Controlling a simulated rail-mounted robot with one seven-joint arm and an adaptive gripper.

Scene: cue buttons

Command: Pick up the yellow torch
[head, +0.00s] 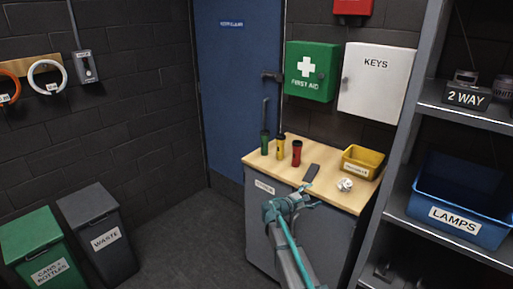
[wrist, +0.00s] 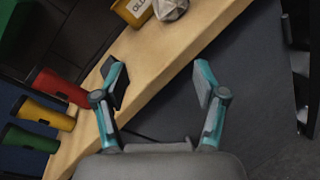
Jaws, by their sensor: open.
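The yellow torch (head: 280,147) stands upright on the wooden top of a low cabinet, between a green torch (head: 265,144) and a red torch (head: 297,153). In the wrist view the yellow torch (wrist: 45,113) is at the left edge, with the red torch (wrist: 62,88) above it and the green torch (wrist: 30,138) below. My gripper (wrist: 160,82) is open, with nothing between its fingers. It is over the cabinet's front edge, apart from the torches. In the head view my gripper (head: 288,203) is nearer the camera than the yellow torch and slightly right of it.
The cabinet top (head: 325,190) also holds a dark flat object (head: 311,173), a crumpled white ball (head: 345,184) and a yellow bin (head: 362,160). A grey shelf unit with a blue lamps bin (head: 462,205) stands right. Waste bins (head: 97,232) stand left; the floor between is clear.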

